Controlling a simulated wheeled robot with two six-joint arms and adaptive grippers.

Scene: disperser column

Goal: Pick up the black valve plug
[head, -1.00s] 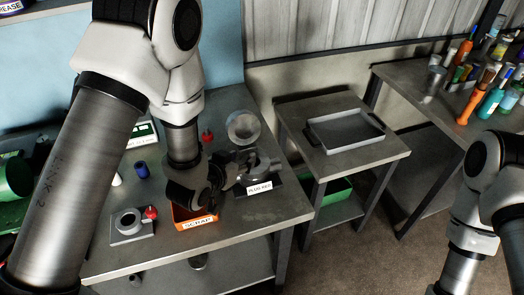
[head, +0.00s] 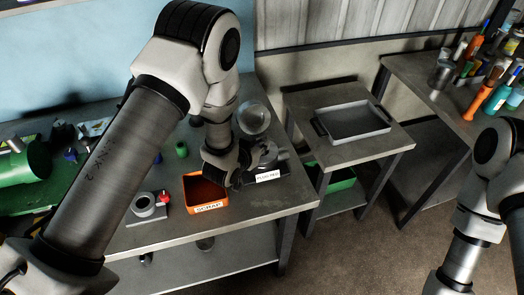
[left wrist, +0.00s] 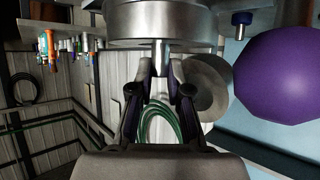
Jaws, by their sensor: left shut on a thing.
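The valve plug (head: 268,157) shows in the head view as a dark grey round part over the pad labelled PLUG PAD (head: 268,178). In the left wrist view it appears as a wide grey metal disc (left wrist: 160,22) with a short thin stem. My left gripper (head: 247,166) is beside it in the head view. In the left wrist view the gripper's fingers (left wrist: 160,68) are shut on the stem. I cannot tell whether the plug touches the pad. My right arm shows at the right edge of the head view, but its gripper is out of frame.
An orange SCRAP bin (head: 206,192) stands left of the pad. A grey ring block (head: 145,205) with a red knob sits farther left. A clear round dish (head: 254,118) is behind the pad. A grey tray (head: 353,122) lies on a side table. A purple round thing (left wrist: 280,75) shows in the wrist view.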

